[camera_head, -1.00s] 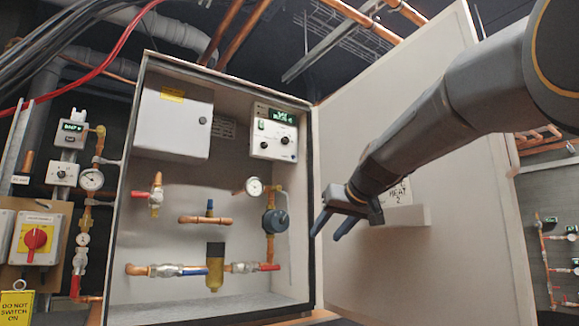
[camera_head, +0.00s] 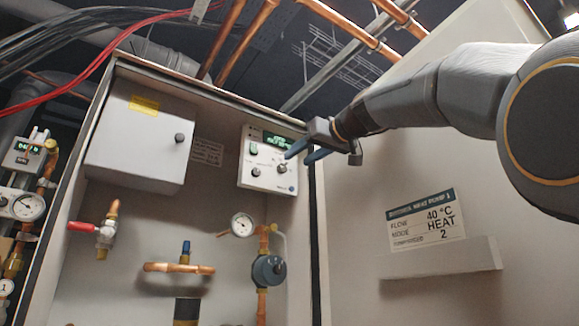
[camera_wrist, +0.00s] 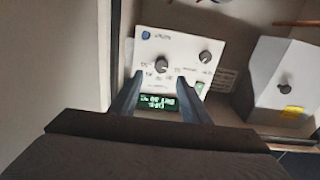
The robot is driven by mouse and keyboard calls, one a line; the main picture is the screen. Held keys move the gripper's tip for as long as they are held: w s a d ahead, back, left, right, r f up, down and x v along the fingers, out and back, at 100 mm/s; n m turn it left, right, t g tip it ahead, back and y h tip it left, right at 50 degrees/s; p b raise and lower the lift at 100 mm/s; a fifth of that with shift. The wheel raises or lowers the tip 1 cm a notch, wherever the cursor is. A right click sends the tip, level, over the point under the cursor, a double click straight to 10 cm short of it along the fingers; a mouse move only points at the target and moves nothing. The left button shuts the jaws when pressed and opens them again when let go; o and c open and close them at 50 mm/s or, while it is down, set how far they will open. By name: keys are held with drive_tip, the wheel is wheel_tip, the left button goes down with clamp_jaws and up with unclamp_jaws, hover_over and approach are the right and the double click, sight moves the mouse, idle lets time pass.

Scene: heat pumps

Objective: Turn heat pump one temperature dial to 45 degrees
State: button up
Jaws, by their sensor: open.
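The heat pump controller (camera_head: 247,186) is a white panel inside the open cabinet, with a lit green display (camera_head: 272,139) at its top. Two black knobs show on it, a right one (camera_head: 282,169) and a left one (camera_head: 255,172). Their labels are too small to read. My gripper (camera_head: 298,157) is open and empty at the panel's right side. In the wrist view the panel appears upside down, and the right knob (camera_wrist: 162,65) lies in line between my fingers (camera_wrist: 163,76), apparently ungripped. The left knob (camera_wrist: 205,58) is outside them.
A sign (camera_head: 427,216) on the open cabinet door (camera_head: 350,270) reads flow 40 °C, mode heat, 2. A grey box (camera_head: 138,140) with a knob is left of the controller. A pressure gauge (camera_head: 242,224) and copper pipes are below. The door stands close on the right.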

sight(284, 167)
drive_tip(key=p+x, duration=0.3)
drive_tip(key=x, duration=0.3)
drive_tip(key=shift+w+a, duration=0.1)
drive_tip(key=shift+a, duration=0.2)
drive_tip(key=c, duration=1.1)
drive_tip(key=shift+o, duration=0.2)
